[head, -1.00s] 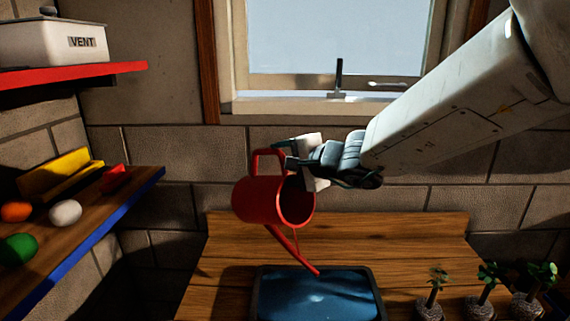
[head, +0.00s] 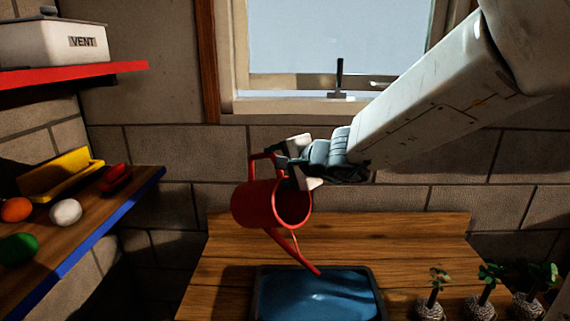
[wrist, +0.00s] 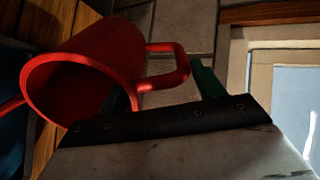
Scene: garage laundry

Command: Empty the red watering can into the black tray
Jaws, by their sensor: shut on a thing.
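The red watering can (head: 255,203) hangs in the air, tilted, with its open top facing right and its spout angled down to the right. The spout tip is above the black tray (head: 262,308), which holds blue liquid and stands on the wooden bench. My gripper (head: 283,160) is shut on the can's handle. In the wrist view the can (wrist: 100,50) shows its dark open mouth, and its handle lies at the dark green fingers of my gripper (wrist: 170,85). I cannot see inside the can, nor tell if liquid leaves the spout.
Several seedlings (head: 436,288) stand right of the tray. A wooden shelf with a blue edge (head: 100,232) at left holds a yellow tray, colored balls and a red object. Above it is a red shelf (head: 100,72) with a white VENT box. A window is behind.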

